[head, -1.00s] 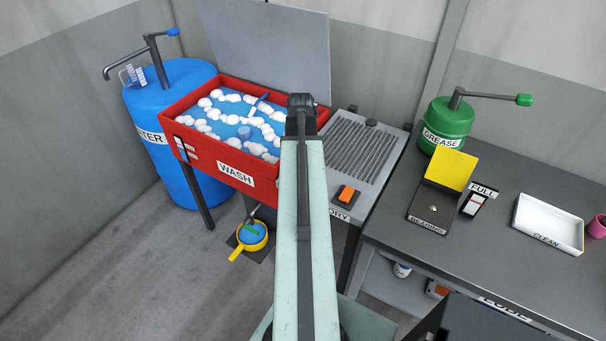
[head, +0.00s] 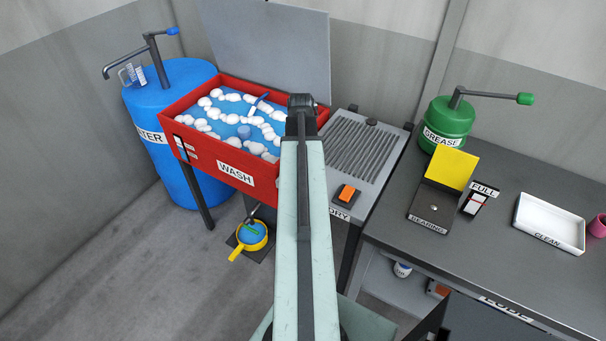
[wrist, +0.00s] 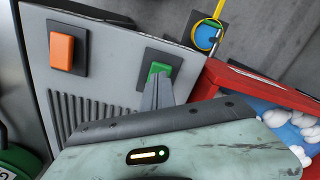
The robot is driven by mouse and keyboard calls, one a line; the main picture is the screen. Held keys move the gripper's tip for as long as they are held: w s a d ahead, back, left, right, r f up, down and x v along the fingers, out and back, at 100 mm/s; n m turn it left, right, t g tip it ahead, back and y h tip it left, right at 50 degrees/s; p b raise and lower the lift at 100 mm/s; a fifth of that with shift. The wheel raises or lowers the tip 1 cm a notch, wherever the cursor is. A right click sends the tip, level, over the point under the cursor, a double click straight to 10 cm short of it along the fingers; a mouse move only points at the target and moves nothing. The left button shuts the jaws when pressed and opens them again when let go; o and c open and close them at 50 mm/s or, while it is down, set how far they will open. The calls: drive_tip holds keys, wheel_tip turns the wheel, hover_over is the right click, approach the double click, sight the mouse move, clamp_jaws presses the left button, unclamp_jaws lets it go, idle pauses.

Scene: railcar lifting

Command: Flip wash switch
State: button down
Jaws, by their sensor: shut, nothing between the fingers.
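A green rocker switch (wrist: 160,70) on a dark plate sits on the light grey panel beside the red wash tub, in the wrist view. My gripper (wrist: 158,84) is shut and empty, with its fingertips right at the green switch; whether they touch it I cannot tell. In the head view my arm hides the green switch and my gripper. The red tub (head: 222,165) is labelled WASH and holds blue water with white foam. No label shows by the green switch.
An orange switch (head: 346,194) sits on the ribbed grey dry panel (head: 377,137), and shows in the wrist view (wrist: 62,52). A blue water barrel (head: 178,110) stands left. A yellow-handled pan (head: 237,253) is below the tub. The grey bench (head: 400,228) is at right.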

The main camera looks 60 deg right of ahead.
drive_tip(key=shift+f+b, duration=0.9)
drive_tip(key=shift+f, duration=0.05)
drive_tip(key=shift+r, duration=0.15)
idle(0.3)
wheel_tip(320, 180, up, 7)
drive_tip(key=p, duration=0.7)
